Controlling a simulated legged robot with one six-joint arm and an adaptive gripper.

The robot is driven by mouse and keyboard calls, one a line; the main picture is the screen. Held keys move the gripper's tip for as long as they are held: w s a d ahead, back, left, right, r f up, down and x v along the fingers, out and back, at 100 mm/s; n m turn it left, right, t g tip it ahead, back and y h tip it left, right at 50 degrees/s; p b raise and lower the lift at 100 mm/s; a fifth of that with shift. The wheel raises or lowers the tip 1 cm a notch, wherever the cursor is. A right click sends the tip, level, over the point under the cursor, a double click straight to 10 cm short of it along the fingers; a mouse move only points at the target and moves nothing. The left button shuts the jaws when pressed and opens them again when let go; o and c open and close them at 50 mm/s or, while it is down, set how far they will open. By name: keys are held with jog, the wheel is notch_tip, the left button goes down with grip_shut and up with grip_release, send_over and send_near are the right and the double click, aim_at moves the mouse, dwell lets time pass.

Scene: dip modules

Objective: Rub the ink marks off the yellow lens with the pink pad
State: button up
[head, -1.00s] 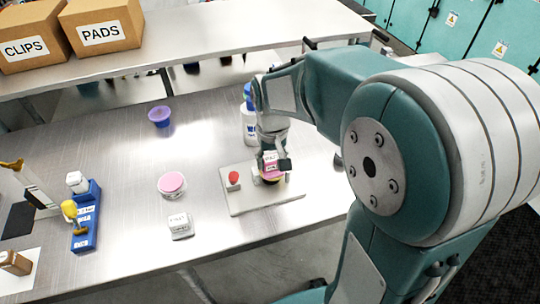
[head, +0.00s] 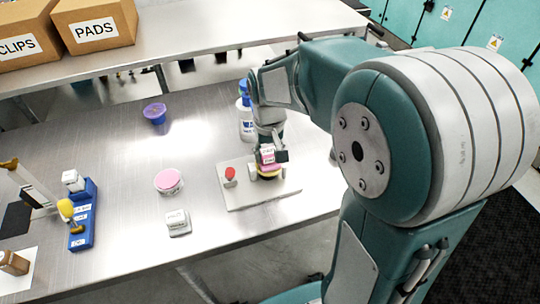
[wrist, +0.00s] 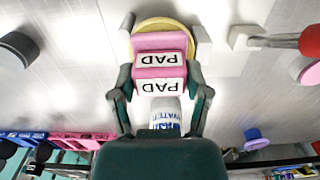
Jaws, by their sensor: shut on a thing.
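My gripper (head: 267,158) is shut on the pink pad (wrist: 150,73), which has white labels reading PAD. The pad sits right at the yellow lens (head: 268,176), over its top, and looks to be touching it. In the wrist view the round yellow rim of the lens (wrist: 165,23) shows beyond the pad, between the fingertips. The lens rests on a pale square plate (head: 240,202). The pad and fingers hide most of the lens face. I cannot make out any ink marks.
A red-topped part (head: 230,175) stands on the plate left of the lens. A white and blue WATER bottle (head: 245,122) stands close behind my gripper. A pink-lidded tub (head: 168,182), a small white box (head: 177,222) and a purple cup (head: 154,112) stand left, with bare table between.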

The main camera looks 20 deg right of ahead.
jog(key=shift+w+f, duration=0.1)
jog(key=shift+w, duration=1)
jog(key=shift+a, duration=0.1)
jog(key=shift+s, duration=0.1)
jog(key=shift+s, duration=1)
jog(key=shift+s, duration=1)
jog(key=shift+w, duration=0.15)
